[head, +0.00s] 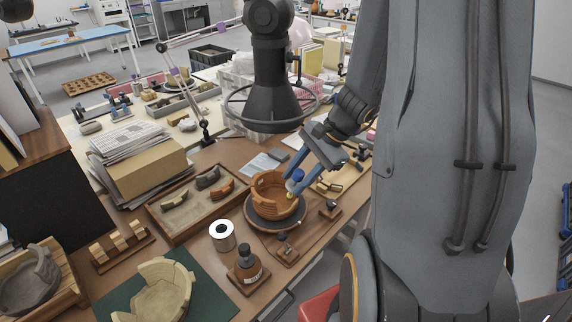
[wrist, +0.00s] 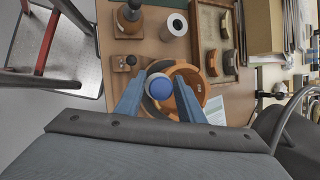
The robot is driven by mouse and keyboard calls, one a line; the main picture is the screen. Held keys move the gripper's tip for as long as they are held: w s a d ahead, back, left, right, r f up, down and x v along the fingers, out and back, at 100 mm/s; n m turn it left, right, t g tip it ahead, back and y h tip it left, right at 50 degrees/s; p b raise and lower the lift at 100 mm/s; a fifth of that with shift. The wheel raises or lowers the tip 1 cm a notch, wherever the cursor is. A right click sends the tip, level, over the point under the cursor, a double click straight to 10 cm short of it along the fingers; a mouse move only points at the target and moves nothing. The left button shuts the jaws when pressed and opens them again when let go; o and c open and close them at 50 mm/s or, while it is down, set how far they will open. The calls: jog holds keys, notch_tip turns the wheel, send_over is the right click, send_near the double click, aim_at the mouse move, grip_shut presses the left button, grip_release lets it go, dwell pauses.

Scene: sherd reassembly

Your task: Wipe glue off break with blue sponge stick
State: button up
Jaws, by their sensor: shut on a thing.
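My gripper (head: 292,182) is shut on the sponge stick (head: 298,175), whose blue round end faces up between the blue fingers. In the wrist view, the stick's blue end (wrist: 160,86) sits between the fingertips and hides what lies under it. The orange-brown broken pot (head: 268,205) stands on a dark round turntable with its uneven break edge upward. My gripper is at the pot's right side, with the stick over or inside the rim. Whether the sponge touches the break cannot be told. The pot also shows in the wrist view (wrist: 190,74), partly covered by the stick.
A sand tray (head: 160,232) with several sherds lies left of the pot. A white roll (head: 222,236) and a brown bottle (head: 246,268) stand in front. A small knobbed block (head: 285,249) is near the turntable. A pale broken bowl (head: 160,294) rests on a green mat.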

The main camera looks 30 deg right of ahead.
jog(key=shift+w+f, duration=0.15)
jog(key=shift+w, duration=0.1)
jog(key=shift+w+a+f+b, duration=0.1)
jog(key=shift+w+f+b, duration=0.2)
jog(key=shift+f+b, duration=1.05)
jog(key=shift+w+a+f+b, duration=0.15)
jog(key=shift+w+f+b, duration=0.1)
jog(key=shift+f+b, duration=1.05)
jog(key=shift+w+a+f+b, duration=0.1)
jog(key=shift+w+f+b, duration=0.2)
jog(key=shift+f+b, duration=1.05)
jog(key=shift+d+p, duration=0.5)
jog(key=shift+d, duration=0.3)
jog(key=p, duration=0.8)
send_near(290, 197)
jog(key=shift+w+d, duration=1.1)
jog(key=shift+w, duration=0.3)
jog(key=shift+r, duration=0.1)
jog(key=shift+b, duration=1.85)
jog(key=shift+w+f, duration=0.1)
jog(key=shift+f, duration=0.2)
